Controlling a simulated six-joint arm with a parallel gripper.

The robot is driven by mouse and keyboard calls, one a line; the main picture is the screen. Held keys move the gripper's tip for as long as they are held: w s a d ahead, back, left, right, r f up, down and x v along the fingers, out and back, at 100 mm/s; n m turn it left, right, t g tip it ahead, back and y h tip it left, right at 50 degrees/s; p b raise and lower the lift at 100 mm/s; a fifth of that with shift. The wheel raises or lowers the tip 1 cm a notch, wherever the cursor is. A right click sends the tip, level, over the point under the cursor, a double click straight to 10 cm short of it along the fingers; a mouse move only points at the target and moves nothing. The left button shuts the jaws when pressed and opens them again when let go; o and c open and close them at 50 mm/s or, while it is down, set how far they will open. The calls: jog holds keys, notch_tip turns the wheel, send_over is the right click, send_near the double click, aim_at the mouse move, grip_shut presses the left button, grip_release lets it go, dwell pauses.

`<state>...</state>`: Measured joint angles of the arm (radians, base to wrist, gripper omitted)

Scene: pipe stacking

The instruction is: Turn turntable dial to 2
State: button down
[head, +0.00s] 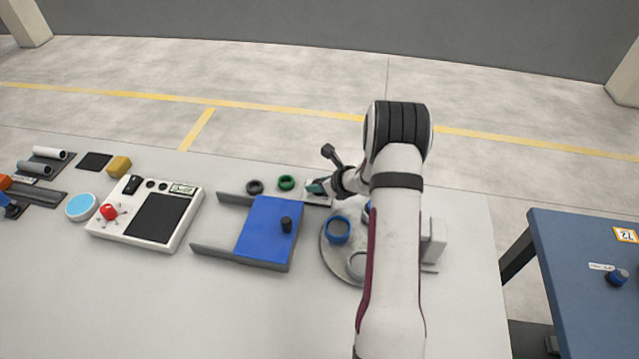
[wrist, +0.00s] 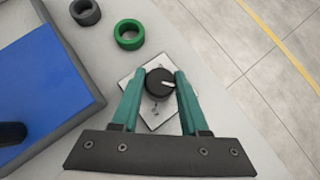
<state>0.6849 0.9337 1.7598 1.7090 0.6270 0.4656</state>
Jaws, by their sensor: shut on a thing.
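The turntable dial (wrist: 160,83) is a black round knob with a white pointer line, on a pale plate (wrist: 132,88) with dark markings. In the wrist view the pointer lies nearly sideways, toward the right; the markings are too small to read. My gripper (wrist: 160,86) is shut on the dial, one teal finger on each side of it. In the head view my gripper (head: 316,187) is at the plate and hides the dial. The round grey turntable (head: 331,262) is partly behind my arm, with a blue ring (head: 337,229) and a grey ring (head: 356,264) on it.
A green ring (head: 286,183) and a dark ring (head: 255,187) lie left of my gripper. A blue sliding panel (head: 262,226) with a black knob stands left of the turntable. A white control box (head: 187,213) is farther left. The table's front area is clear.

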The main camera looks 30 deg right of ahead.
jog(key=shift+a+m+h, duration=0.1)
jog(key=shift+m+h, duration=1.6)
jog(key=shift+m, duration=0.5)
jog(key=shift+c, duration=2.1)
grip_release()
jog(key=v, duration=1.5)
jog(key=shift+a+r, duration=0.25)
jog(key=shift+r, duration=0.2)
